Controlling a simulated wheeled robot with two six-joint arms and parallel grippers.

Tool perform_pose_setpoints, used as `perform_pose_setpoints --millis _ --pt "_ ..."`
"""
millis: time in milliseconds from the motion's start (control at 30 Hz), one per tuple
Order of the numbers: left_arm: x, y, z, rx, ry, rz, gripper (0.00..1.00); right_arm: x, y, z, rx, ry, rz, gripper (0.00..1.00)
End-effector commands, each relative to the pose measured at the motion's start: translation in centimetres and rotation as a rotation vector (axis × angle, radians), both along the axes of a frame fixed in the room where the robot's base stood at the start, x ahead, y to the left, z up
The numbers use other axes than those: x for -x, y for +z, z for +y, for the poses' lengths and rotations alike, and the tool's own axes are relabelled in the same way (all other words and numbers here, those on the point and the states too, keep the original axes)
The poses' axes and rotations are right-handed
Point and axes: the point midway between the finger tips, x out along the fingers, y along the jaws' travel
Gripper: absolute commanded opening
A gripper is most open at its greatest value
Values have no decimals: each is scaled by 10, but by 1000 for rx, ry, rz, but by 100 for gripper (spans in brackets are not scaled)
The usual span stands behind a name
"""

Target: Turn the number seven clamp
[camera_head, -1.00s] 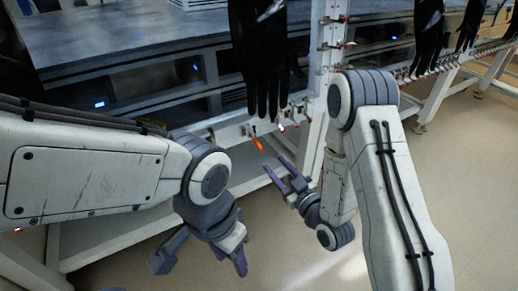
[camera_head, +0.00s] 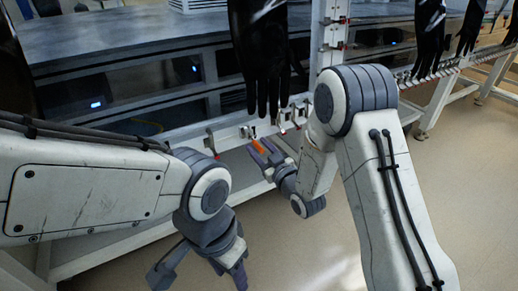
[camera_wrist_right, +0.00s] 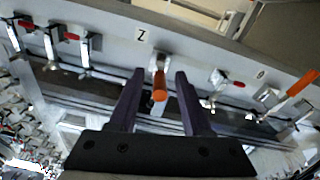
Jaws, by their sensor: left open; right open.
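A clamp with an orange handle (camera_head: 258,145) is on the white rail below the hanging black gloves. In the right wrist view its orange handle (camera_wrist_right: 160,88) points toward the camera, between the two fingers of my right gripper (camera_wrist_right: 160,76). The fingers stand apart on either side of it, with gaps visible. A small white label (camera_wrist_right: 141,36) beside this clamp carries a mark that looks like a Z. In the head view my right gripper (camera_head: 262,154) is at the orange handle. My left gripper (camera_head: 200,277) is open and empty, low in the picture, away from the rail.
Red-handled clamps (camera_wrist_right: 72,36) sit to the left on the rail, and another red one (camera_wrist_right: 238,84) to the right. A second orange handle (camera_wrist_right: 303,82) is at the far right. Black gloves (camera_head: 264,60) hang above. The floor (camera_head: 300,250) in front is clear.

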Motion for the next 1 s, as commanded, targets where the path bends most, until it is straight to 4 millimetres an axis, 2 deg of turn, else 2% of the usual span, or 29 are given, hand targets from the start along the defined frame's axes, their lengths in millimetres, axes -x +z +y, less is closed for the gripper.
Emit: perform_pose_setpoints --millis 100,233,1000 --pt "0 0 0 0 0 0 50 0 0 0 0 0 0 48" --pt "0 0 0 0 0 0 50 0 0 0 0 1 0 0" --pt "0 0 0 0 0 0 50 1 -1 0 1 3 2 0"
